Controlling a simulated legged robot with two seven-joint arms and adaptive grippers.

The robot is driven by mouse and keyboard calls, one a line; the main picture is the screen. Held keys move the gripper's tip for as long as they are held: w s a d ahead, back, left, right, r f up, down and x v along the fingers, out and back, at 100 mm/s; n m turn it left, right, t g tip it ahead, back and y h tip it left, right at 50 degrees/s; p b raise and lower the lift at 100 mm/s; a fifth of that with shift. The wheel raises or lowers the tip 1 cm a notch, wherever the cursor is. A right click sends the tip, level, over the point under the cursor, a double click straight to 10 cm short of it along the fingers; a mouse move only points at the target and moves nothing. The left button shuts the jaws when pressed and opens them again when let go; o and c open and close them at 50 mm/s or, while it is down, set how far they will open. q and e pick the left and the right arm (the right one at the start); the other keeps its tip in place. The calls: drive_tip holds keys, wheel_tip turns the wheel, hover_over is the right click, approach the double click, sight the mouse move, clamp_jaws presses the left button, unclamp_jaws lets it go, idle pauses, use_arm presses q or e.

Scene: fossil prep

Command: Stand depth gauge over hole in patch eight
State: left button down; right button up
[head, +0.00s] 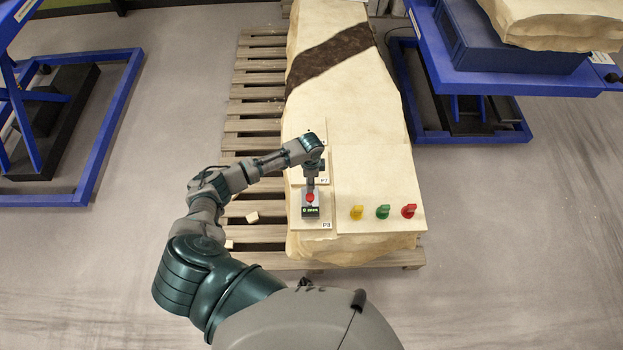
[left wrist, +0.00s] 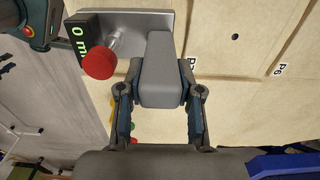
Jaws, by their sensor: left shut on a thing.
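The depth gauge (head: 311,212) has a dark body with a green-lit display, a red knob and a flat metal base. It is over the patch marked P8 (head: 326,225) at the block's near left corner. In the left wrist view the gauge (left wrist: 160,75) shows its grey grip between my fingers, and its display starts with 0. My left gripper (head: 312,180) is shut on that grip; its fingers also show in the left wrist view (left wrist: 160,105). The hole in patch eight is hidden. I cannot tell whether the base touches the surface. My right gripper is out of view.
The pale block (head: 350,110) lies on a wooden pallet (head: 255,100). Yellow (head: 356,212), green (head: 383,211) and red (head: 408,210) pieces stand on a plain board right of the gauge. A small hole (left wrist: 235,37) shows near label P6. Blue lift tables stand on both sides.

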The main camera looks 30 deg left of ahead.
use_arm(q)
drive_tip(key=shift+d, duration=0.25)
drive_tip(key=shift+a+f, duration=0.1)
drive_tip(key=shift+f, duration=0.45)
drive_tip(key=c, duration=0.9)
unclamp_jaws()
drive_tip(key=shift+o, duration=1)
wheel_tip(320, 180, up, 12)
